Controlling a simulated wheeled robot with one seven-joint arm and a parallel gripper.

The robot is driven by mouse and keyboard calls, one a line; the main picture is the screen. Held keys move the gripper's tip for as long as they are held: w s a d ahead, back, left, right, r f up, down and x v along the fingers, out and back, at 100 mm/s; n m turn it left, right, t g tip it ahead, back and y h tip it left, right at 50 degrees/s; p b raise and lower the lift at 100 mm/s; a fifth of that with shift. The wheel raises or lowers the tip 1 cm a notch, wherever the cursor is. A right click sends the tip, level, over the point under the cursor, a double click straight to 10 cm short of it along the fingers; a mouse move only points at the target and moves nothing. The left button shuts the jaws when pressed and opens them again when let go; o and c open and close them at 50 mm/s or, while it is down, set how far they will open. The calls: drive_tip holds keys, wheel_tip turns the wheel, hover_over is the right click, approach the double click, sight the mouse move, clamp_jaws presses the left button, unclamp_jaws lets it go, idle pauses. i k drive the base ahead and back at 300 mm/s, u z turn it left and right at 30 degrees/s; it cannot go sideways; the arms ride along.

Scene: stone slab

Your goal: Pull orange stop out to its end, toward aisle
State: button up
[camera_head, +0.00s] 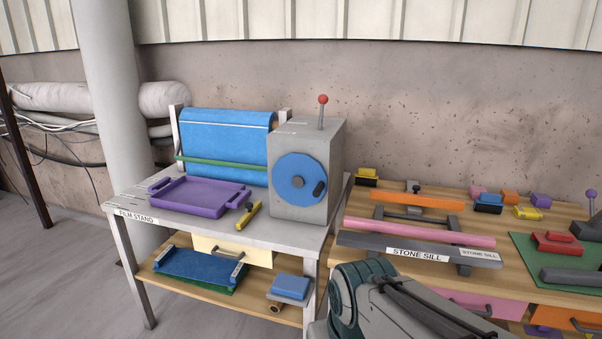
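A long orange bar (430,203), which looks like the orange stop, lies crosswise at the back of the wooden table labelled STONE SILL. A small dark knob (416,188) stands over its middle, by a grey block. A pink bar (435,232) lies in front of it, parallel and apart. A dark grey bar (370,241) bearing the label runs along the front. My gripper is out of view. Only a grey link of my arm shows, at the bottom centre, in front of the table.
The FILM STAND table (185,222) at left holds a purple tray (195,203), a blue film sheet (228,135) and a grey box (333,160) with a blue dial. Right of the bars are several coloured blocks and a green mat (525,255). A pink drawer (470,303) and an orange drawer (550,322) sit below.

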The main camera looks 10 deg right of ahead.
sight(415, 198)
drive_tip(key=z, duration=0.85)
drive_tip(key=i, duration=1.25)
drive_tip(key=z, duration=0.75)
drive_tip(key=i, duration=0.6)
drive_tip(key=u, duration=0.05)
